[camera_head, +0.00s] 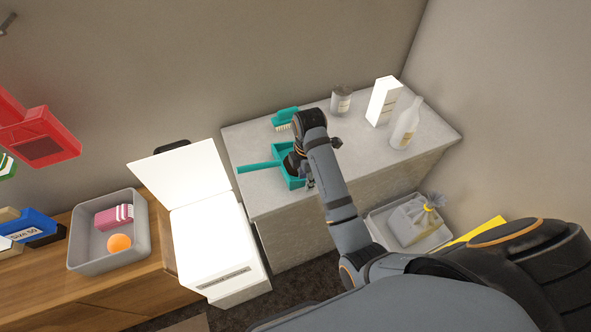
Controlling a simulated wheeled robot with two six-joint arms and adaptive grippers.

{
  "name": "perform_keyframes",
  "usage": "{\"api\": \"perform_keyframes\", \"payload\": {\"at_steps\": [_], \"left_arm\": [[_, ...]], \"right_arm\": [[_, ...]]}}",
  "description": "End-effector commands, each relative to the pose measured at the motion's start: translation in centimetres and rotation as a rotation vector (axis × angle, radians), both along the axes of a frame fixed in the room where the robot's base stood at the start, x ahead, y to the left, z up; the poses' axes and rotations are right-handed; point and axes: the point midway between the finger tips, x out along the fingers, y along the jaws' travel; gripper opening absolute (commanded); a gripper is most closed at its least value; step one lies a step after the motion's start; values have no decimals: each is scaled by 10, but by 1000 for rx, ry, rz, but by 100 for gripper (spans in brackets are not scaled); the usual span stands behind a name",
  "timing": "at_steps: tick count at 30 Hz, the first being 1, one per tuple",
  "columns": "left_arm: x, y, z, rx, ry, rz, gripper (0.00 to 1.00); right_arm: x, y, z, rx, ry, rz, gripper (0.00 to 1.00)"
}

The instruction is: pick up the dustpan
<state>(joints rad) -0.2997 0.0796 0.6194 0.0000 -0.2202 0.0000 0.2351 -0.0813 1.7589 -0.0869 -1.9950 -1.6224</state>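The teal dustpan (259,167) lies on the grey-topped counter near its left front part, with its handle pointing left. My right gripper (301,172) is over the right side of the dustpan's pan, pointing down. My wrist and forearm cover part of the pan and most of the fingers. I cannot tell whether the fingers are open or shut, or whether they touch the dustpan. My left gripper is not in view.
A teal brush (285,117) lies behind the dustpan. A jar (341,100), a white carton (383,101) and a white bottle (406,124) stand at the counter's back right. A white open-lidded bin (215,245) stands left, beside a grey tray (84,258).

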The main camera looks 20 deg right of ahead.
Motion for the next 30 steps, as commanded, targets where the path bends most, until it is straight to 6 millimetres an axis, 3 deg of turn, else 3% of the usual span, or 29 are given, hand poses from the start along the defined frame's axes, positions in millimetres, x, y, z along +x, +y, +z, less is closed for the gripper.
{"api": "perform_keyframes", "payload": {"at_steps": [6,14,30], "left_arm": [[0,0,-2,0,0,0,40],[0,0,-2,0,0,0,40],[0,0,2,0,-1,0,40]], "right_arm": [[0,0,-3,0,-2,0,33],[0,0,-3,0,-2,0,0],[1,0,1,0,-2,0,0]]}}
